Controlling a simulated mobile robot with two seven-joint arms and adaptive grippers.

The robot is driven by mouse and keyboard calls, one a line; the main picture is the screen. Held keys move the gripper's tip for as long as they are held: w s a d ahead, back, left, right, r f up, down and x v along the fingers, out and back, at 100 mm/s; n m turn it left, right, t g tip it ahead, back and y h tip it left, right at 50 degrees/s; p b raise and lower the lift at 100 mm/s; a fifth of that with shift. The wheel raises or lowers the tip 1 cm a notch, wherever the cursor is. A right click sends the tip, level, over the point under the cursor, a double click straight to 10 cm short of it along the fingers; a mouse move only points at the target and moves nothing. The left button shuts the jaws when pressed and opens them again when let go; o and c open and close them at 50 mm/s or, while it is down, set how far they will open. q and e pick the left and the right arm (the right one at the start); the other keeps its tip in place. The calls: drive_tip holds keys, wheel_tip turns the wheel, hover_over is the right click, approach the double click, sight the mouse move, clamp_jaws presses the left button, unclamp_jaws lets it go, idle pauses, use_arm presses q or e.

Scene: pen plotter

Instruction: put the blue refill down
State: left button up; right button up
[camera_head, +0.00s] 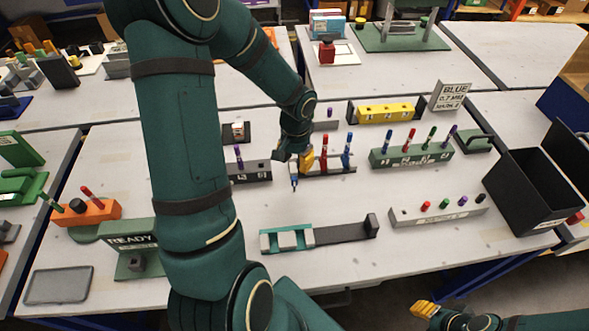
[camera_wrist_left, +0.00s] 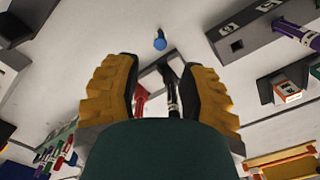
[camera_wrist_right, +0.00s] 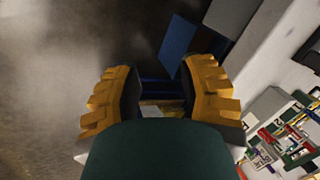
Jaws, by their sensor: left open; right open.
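My left gripper (camera_head: 293,158) is open beside the dark pen holder (camera_head: 335,169) in the middle of the table. A slim blue piece with a pale lower part and dark tip, seemingly the blue refill (camera_head: 294,178), shows at the gripper's near side. In the left wrist view the blue piece (camera_wrist_left: 160,42) shows beyond the open fingers (camera_wrist_left: 163,92), apart from both. I cannot tell whether it touches the table. A black rod (camera_wrist_left: 171,95) and a red one (camera_wrist_left: 142,97) show behind the fingers. My right gripper (camera_head: 425,311) is open, off the table's front edge.
A green pen rack (camera_head: 411,158) and pale slotted strip (camera_head: 437,211) lie right, beside a black bin (camera_head: 529,202). A teal-and-grey fixture (camera_head: 318,235) lies in front. A dark block with a purple pen (camera_head: 250,172) is left. Bare table separates the fixture and holder.

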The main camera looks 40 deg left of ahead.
sight(294, 178)
use_arm(q)
wheel_tip(294, 178, up, 2)
drive_tip(key=shift+r, duration=0.25)
drive_tip(key=shift+o, duration=0.9)
drive_tip(key=shift+r, duration=0.3)
drive_tip(key=f+m+p, duration=0.1)
drive_tip(key=f+m, duration=0.1)
drive_tip(key=m, duration=0.4)
drive_tip(key=f+m+p, duration=0.1)
drive_tip(key=f+m, duration=0.1)
drive_tip(key=m, duration=0.4)
drive_tip(key=f+m+p, duration=0.1)
drive_tip(key=f+m, duration=0.2)
drive_tip(key=m, duration=0.3)
drive_tip(key=shift+s+d, duration=0.1)
drive_tip(key=shift+s, duration=0.25)
drive_tip(key=shift+w+f+b, duration=0.2)
drive_tip(key=shift+f+b, duration=0.6)
drive_tip(key=shift+f, duration=2.35)
use_arm(e)
drive_tip(key=shift+w+r, duration=0.25)
drive_tip(key=shift+r, duration=0.6)
